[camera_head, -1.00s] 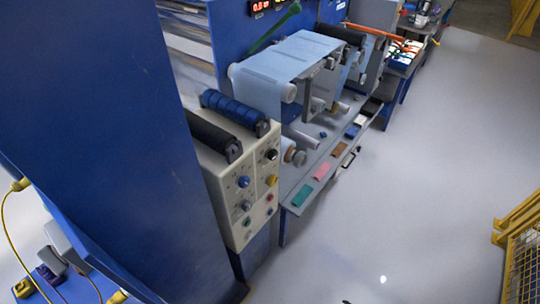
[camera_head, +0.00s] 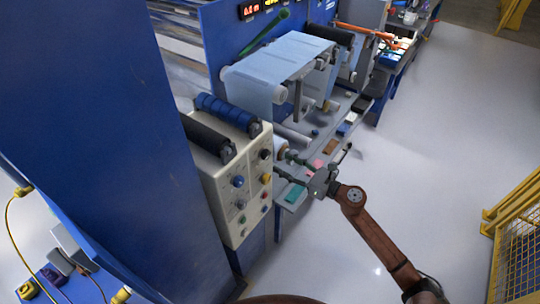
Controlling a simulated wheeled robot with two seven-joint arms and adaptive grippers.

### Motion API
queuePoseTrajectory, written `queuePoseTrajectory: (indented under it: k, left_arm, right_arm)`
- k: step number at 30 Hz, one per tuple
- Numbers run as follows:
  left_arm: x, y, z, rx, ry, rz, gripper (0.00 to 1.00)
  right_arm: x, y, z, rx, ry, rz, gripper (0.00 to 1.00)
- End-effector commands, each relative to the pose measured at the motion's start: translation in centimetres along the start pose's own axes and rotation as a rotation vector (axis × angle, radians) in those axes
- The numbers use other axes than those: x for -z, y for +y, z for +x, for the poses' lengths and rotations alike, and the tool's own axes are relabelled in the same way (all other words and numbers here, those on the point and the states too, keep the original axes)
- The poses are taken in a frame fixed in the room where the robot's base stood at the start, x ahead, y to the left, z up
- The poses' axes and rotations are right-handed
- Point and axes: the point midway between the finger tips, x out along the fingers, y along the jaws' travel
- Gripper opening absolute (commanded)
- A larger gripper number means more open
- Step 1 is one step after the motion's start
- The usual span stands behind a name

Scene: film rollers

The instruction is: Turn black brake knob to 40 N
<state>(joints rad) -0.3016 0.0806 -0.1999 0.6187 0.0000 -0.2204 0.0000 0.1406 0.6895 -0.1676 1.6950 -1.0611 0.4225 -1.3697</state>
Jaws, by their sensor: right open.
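The cream control panel (camera_head: 236,207) stands left of centre with several knobs on its face. The black knob (camera_head: 265,155) sits at its upper right. A blue knob (camera_head: 238,182), a yellow knob (camera_head: 266,178) and a red knob (camera_head: 264,195) sit near it. Scale marks are too small to read. My right gripper (camera_head: 283,166) is open, with its fingers pointing left towards the panel, to the right of the black and yellow knobs. It looks empty; I cannot tell its exact distance from the panel. My left gripper is not in view.
Black and blue rollers (camera_head: 227,112) lie above the panel. A blue film web (camera_head: 275,70) runs behind it. A grey shelf with a green block (camera_head: 295,194) lies below my right gripper. A large blue cabinet (camera_head: 105,150) fills the left.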

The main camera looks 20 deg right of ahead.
Motion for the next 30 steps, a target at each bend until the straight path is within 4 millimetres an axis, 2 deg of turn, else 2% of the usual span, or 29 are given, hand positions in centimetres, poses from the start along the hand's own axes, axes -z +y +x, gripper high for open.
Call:
queuePoseTrajectory:
  k: [9,15,25,30]
  left_arm:
    - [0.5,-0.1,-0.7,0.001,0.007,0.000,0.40]
    - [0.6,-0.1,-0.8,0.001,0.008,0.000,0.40]
    - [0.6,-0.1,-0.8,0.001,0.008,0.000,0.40]
    - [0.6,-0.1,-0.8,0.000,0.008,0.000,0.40]
  right_arm:
    - [-0.1,0.0,4.9,0.000,-0.002,0.004,0.47]
    - [0.0,-0.1,6.8,0.002,-0.001,0.005,0.47]
    - [0.1,-0.1,7.2,0.002,0.000,0.005,0.47]
    - [0.1,-0.1,7.2,0.003,0.000,0.006,0.36]
